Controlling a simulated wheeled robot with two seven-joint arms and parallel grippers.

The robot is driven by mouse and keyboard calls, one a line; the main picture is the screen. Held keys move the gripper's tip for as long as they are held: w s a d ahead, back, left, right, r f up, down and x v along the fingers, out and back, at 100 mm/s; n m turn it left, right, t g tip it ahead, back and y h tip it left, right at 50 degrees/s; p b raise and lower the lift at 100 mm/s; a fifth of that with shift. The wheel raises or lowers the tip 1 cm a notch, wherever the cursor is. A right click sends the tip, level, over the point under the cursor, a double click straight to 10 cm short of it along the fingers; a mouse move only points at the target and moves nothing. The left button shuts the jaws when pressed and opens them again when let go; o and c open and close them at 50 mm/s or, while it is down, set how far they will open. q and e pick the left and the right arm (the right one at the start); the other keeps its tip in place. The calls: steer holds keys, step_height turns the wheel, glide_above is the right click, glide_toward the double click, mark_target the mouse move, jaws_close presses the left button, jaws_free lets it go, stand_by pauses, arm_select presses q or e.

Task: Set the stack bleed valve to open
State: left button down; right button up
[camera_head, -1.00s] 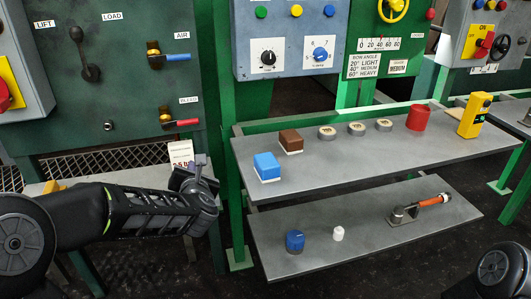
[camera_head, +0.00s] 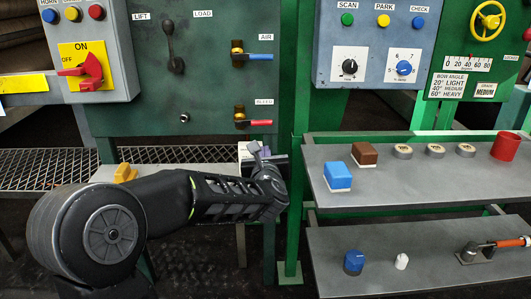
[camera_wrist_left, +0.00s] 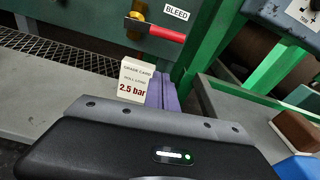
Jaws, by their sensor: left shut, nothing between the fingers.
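The bleed valve is on the dark green panel under the BLEED label, with a brass body (camera_head: 239,112) and a red lever (camera_head: 260,123). The lever lies about level and points right. The left wrist view shows the red lever (camera_wrist_left: 166,33) at the top. My left gripper (camera_head: 262,152) is below the lever, apart from it. Its purple fingers (camera_wrist_left: 163,92) are shut and empty. A white card (camera_wrist_left: 132,82) reading "2.5 bar" stands beside the fingers; my gripper partly hides it in the head view. My right gripper is out of view.
The air valve's blue lever (camera_head: 260,57) is above the bleed valve. A green post (camera_head: 287,190) stands right of my gripper. A grey shelf (camera_head: 400,185) at right holds blue and brown blocks. A mesh shelf (camera_head: 50,160) runs along the left.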

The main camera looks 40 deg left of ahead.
mark_target(255, 123)
arm_select(q)
steer(key=w+a+r+p, duration=0.1)
steer(key=w+a+r, duration=0.2)
steer(key=w+a, duration=0.1)
steer(key=shift+w, duration=0.55)
steer(key=shift+a, duration=0.1)
steer(key=shift+r+n+b, duration=0.1)
steer(key=shift+n+b, duration=0.2)
steer(key=shift+b, duration=0.15)
